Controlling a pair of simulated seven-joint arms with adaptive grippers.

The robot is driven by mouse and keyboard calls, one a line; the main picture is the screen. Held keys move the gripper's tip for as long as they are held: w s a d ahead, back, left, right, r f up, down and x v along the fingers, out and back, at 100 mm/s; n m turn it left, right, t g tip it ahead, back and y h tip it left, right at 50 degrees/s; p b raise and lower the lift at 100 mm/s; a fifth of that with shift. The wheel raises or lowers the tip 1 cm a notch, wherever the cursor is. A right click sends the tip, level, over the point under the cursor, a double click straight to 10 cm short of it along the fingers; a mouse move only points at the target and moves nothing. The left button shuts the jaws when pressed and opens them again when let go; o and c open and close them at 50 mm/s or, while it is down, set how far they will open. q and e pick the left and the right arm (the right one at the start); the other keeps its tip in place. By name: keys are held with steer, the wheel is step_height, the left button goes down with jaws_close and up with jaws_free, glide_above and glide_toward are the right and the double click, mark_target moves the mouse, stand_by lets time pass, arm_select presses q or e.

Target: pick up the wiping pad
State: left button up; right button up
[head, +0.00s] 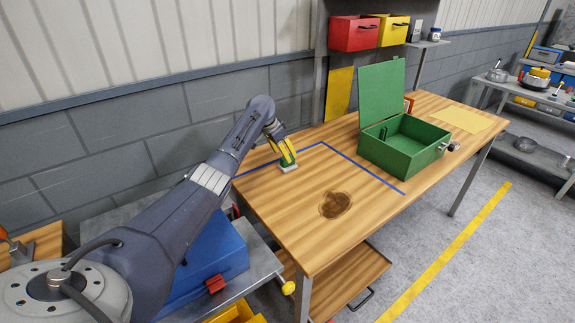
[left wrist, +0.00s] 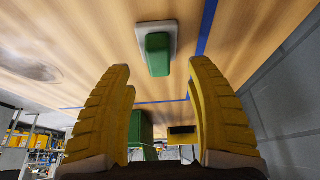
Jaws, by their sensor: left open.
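The wiping pad (head: 289,169) lies on the wooden workbench near its wall-side left end, with a green grip on a pale base. It also shows in the left wrist view (left wrist: 157,55), upper middle, beyond and between the fingertips. My left gripper (head: 285,151) has yellow fingers and reaches down over the pad. In the left wrist view my left gripper (left wrist: 160,67) is open, with nothing between its fingers but the view of the pad; the fingers look apart from it. My right gripper is not in view.
An open green box (head: 405,165) stands farther right on the workbench (head: 290,222). Blue tape (head: 360,172) marks the top, and a dark round stain (head: 335,204) lies nearer the front. The wood around the pad is clear. Red and yellow bins (head: 354,34) hang above the back.

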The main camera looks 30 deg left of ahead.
arm_select(q)
steer(key=shift+x, duration=2.25)
steer(key=shift+s, duration=0.15)
jaws_close()
